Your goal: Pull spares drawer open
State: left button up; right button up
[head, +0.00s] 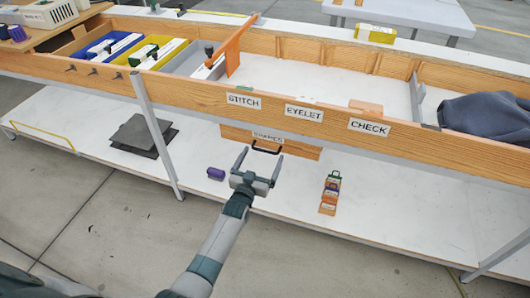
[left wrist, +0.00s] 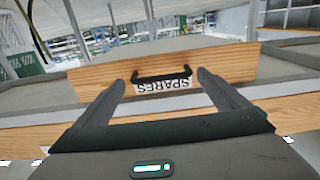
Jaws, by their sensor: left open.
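The spares drawer (head: 300,150) is a wooden front under the bench, below the STITCH and EYELET labels. Its black handle (head: 266,150) sits under a SPARES label. In the left wrist view the drawer front (left wrist: 225,65) spans the middle, with the black handle (left wrist: 162,77) and the upside-down SPARES label (left wrist: 163,87). My left gripper (head: 260,163) is open and empty in front of the handle. In the left wrist view its two fingers (left wrist: 165,85) stand either side of the handle, apparently not touching it. My right gripper is not in view.
The wooden bench (head: 200,88) runs across above the drawer, with blue (head: 110,49) and yellow (head: 158,52) bins at its left. On the white lower shelf (head: 400,200) lie a purple block (head: 216,174), small stacked boxes (head: 329,195) and dark sheets (head: 143,137). A metal leg (head: 158,135) stands left of my arm.

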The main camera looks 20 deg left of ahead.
aim_at(265, 151)
pick_arm(q)
jog(key=shift+w, duration=1.8)
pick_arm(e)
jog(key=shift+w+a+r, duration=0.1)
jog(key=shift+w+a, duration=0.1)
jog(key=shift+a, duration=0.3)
pick_arm(q)
jog(key=c, duration=1.2)
jog(key=shift+d, duration=0.1)
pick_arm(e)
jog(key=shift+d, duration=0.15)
pick_arm(q)
jog(key=shift+s, duration=0.15)
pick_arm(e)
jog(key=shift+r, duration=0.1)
